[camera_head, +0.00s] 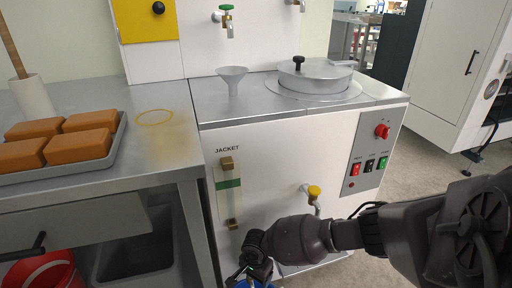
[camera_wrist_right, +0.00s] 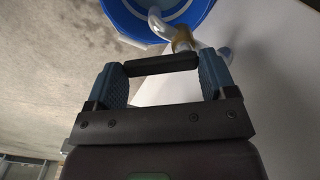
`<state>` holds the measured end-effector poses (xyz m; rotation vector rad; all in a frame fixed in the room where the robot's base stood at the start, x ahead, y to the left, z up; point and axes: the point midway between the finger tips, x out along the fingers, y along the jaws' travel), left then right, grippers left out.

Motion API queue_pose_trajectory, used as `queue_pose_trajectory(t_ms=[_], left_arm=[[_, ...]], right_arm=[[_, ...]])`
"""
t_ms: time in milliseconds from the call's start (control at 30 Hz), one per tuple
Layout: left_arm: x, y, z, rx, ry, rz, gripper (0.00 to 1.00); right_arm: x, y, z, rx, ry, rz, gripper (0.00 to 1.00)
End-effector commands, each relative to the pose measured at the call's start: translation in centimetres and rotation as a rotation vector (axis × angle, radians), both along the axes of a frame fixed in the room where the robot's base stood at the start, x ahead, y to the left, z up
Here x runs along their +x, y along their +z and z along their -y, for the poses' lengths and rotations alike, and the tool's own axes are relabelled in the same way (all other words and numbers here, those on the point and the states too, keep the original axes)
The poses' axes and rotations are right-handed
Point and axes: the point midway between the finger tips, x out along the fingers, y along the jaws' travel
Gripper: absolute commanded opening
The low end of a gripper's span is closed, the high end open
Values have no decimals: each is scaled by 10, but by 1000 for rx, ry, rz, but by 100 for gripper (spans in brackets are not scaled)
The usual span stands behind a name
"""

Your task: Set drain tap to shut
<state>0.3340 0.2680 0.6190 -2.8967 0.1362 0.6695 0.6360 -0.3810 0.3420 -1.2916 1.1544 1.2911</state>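The tap with a yellow handle (camera_head: 314,192) sticks out from the lower front of the white machine, with its metal spout pointing down. I take it to be the drain tap; how its handle is set is too small to tell. In the right wrist view its brass collar (camera_wrist_right: 182,38) and pale spout show just beyond my fingers; the yellow handle is not visible there. My right gripper (camera_head: 256,268) is below and left of the tap, apart from it. My left gripper is not in view.
A blue bucket (camera_wrist_right: 125,15) stands below the tap. The machine's front (camera_head: 265,180) carries a JACKET sight gauge (camera_head: 229,190) and a switch panel (camera_head: 370,160). A metal table (camera_head: 155,150) with a tray of orange blocks is at left. A red bucket (camera_head: 45,272) is beneath it.

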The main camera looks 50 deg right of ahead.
Motion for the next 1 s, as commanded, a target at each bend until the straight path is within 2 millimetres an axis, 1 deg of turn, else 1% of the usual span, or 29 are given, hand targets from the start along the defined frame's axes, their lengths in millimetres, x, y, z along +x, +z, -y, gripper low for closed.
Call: queue_pose_trajectory(t_ms=[167, 300, 600, 1000], left_arm=[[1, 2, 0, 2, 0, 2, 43], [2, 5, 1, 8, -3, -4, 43], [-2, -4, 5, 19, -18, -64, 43], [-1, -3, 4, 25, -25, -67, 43]], right_arm=[[1, 1, 0, 0, 15, 2, 54], [3, 3, 1, 2, 80, 5, 54], [2, 2, 5, 2, 239, 3, 54], [1, 0, 5, 3, 266, -1, 54]])
